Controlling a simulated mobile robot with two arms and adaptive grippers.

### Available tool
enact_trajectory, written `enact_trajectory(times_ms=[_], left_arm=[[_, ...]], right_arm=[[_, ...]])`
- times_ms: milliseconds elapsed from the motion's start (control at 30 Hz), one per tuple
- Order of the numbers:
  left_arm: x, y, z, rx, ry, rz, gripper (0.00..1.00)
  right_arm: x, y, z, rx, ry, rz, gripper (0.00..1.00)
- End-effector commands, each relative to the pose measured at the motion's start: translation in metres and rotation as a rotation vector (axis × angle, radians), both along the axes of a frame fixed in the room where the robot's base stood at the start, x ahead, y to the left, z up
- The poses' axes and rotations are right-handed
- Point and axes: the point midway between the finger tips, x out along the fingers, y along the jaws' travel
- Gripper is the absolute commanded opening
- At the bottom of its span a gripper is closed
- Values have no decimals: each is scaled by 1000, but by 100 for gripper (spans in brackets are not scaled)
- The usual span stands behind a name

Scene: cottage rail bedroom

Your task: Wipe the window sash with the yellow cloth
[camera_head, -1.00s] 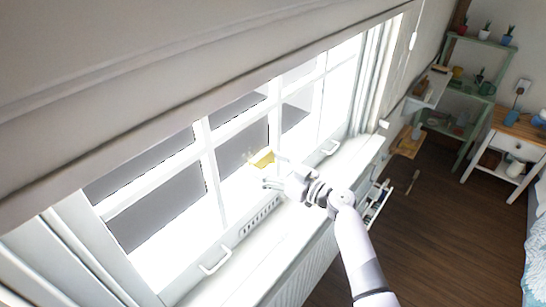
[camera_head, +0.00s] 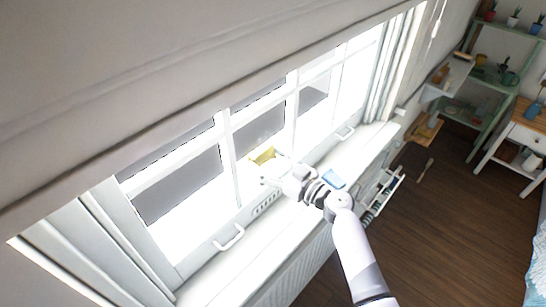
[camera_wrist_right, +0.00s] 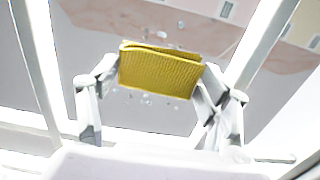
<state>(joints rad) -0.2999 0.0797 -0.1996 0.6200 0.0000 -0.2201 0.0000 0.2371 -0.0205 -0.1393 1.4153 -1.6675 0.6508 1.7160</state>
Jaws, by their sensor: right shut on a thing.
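The yellow cloth (camera_wrist_right: 160,72) is folded and held between the fingers of my right gripper (camera_wrist_right: 158,90) in the right wrist view. It also shows in the head view (camera_head: 264,156), in front of a pane at the lower middle of the window sash (camera_head: 233,160). My right gripper (camera_head: 268,172) is shut on it. Pale spots show on the glass around the cloth in the wrist view. I cannot tell whether the cloth touches the glass. My left gripper is not in view.
The white sill (camera_head: 245,262) runs below the window, with handles on the sash's lower rail (camera_head: 229,238). A light blue object (camera_head: 334,179) lies on the sill beside my right wrist.

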Motion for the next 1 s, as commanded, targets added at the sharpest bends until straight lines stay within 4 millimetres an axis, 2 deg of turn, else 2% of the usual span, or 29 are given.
enact_trajectory(times_ms=[500, 1000], left_arm=[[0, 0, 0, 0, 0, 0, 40], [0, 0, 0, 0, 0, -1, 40]], right_arm=[[-27, 28, 0, 1, 0, 3, 49], [-27, 28, 25, 1, -2, 1, 49]])
